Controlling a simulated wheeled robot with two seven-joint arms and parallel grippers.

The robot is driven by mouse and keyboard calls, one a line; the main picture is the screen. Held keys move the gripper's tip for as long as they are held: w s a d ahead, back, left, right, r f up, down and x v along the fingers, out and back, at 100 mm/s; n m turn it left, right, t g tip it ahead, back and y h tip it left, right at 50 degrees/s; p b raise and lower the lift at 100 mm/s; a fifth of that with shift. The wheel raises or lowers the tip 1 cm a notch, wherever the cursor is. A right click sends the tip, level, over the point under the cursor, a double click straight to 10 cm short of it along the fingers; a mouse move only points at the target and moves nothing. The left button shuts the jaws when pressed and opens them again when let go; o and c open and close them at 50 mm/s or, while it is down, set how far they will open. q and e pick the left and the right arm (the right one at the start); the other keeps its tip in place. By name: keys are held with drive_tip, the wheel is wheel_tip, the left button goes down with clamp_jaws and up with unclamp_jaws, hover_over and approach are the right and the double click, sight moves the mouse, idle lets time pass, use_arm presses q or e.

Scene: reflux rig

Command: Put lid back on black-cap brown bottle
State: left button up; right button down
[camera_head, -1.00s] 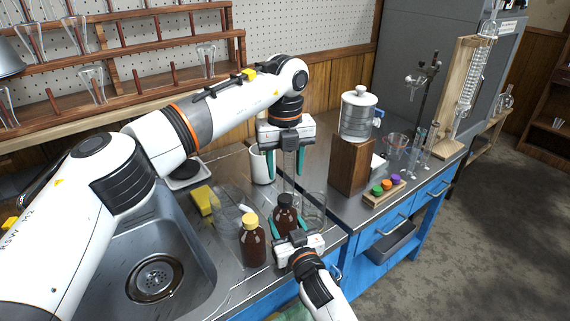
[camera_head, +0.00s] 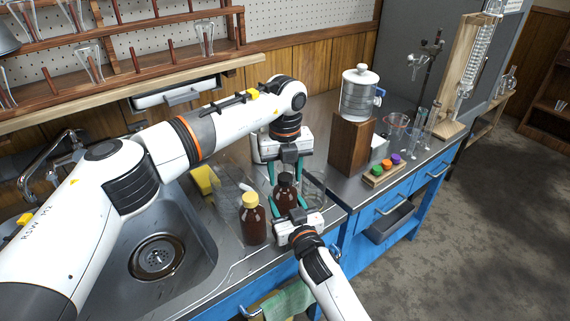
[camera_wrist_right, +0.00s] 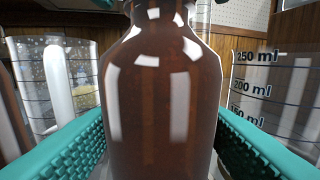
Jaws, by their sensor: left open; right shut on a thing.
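The brown bottle with the black cap (camera_head: 285,197) stands upright near the counter's front edge. Its black cap (camera_head: 285,178) sits at the top of the neck; how firmly it is seated I cannot tell. My right gripper (camera_head: 289,208) is shut on the bottle's body. In the right wrist view the brown body (camera_wrist_right: 160,100) fills the middle between the teal fingers, and the top is cropped. My left gripper (camera_head: 286,175) points down from above. Its fingers are open on either side of the black cap; contact is not clear.
A brown bottle with a yellow cap (camera_head: 252,224) stands just left of the black-capped one. Clear glass beakers stand close around both. The sink (camera_head: 160,255) lies to the left with a yellow sponge (camera_head: 202,180) beside it. A wooden block (camera_head: 350,145) stands to the right.

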use_arm(q)
drive_tip(key=c, duration=1)
drive_tip(key=m, duration=1.4)
drive_tip(key=shift+m, duration=0.3)
drive_tip(key=o, duration=1.1)
drive_tip(key=shift+o, duration=0.2)
